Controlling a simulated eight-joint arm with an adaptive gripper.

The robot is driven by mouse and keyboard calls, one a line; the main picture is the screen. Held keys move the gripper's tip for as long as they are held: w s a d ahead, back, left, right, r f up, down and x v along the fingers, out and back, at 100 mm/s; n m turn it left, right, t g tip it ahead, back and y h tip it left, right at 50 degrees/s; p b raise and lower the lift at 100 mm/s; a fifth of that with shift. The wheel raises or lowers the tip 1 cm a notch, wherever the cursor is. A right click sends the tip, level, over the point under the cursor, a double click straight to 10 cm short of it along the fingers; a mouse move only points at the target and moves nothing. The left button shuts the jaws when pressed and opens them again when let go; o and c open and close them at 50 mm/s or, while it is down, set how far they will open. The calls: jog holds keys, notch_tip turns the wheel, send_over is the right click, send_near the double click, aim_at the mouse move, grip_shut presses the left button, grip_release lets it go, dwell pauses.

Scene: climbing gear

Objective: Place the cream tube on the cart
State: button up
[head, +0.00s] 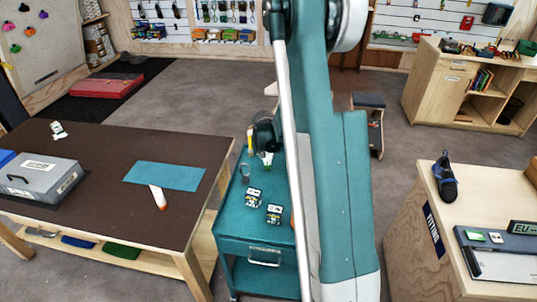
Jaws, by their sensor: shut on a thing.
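My gripper (267,150) is over the far end of the teal cart (231,228), partly hidden by my arm. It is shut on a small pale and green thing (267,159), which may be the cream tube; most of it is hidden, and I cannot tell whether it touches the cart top. A white tube with an orange end (158,197) lies on the dark-topped table, by the edge of a blue mat (165,175). Two small black-and-white boxes (254,197) (273,214) stand on the cart top.
The dark-topped table (100,200) stands close left of the cart, with a grey case (40,178) on it. A small carabiner-like item (244,172) is at the cart's far left. A wooden counter (480,210) with a dark blue shoe (445,180) is at the right.

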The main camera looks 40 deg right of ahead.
jog(key=shift+f+b, duration=0.35)
jog(key=o, duration=1)
jog(key=shift+r, duration=0.2)
jog(key=shift+r+p, duration=0.4)
jog(key=shift+v, duration=5.8)
jog(key=shift+a, duration=0.15)
